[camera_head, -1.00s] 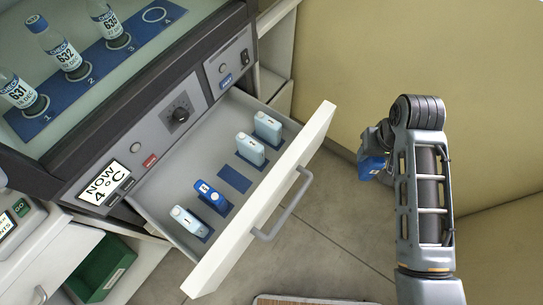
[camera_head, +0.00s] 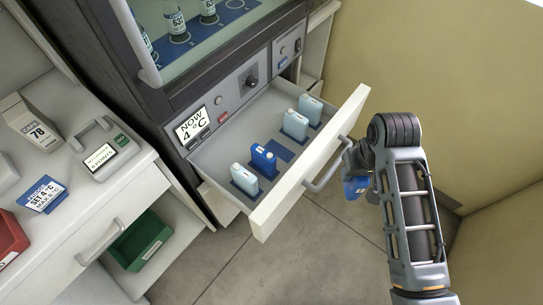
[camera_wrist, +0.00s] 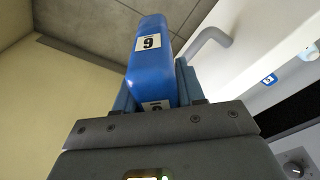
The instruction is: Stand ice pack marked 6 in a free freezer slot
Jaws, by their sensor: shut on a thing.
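My gripper (camera_wrist: 155,100) is shut on a blue ice pack marked 6 (camera_wrist: 150,55), which fills the middle of the wrist view. In the head view the same blue pack (camera_head: 355,187) hangs just outside the drawer front, partly hidden by my arm. The freezer drawer (camera_head: 272,205) is pulled open. Inside stand two pale blue packs at the far end (camera_head: 296,122), a dark blue pack (camera_head: 263,160) and a pale pack (camera_head: 244,180) at the near end. A bare dark blue slot (camera_head: 282,150) lies between the dark blue pack and the far pair.
The drawer's handle (camera_head: 326,172) juts out close to my gripper. The incubator cabinet with bottles (camera_head: 178,30) rises behind the drawer. A counter (camera_head: 70,225) at left holds a scale-like device (camera_head: 105,155) and a box marked 78 (camera_head: 32,125). A green bin (camera_head: 138,240) sits below. Floor before the drawer is clear.

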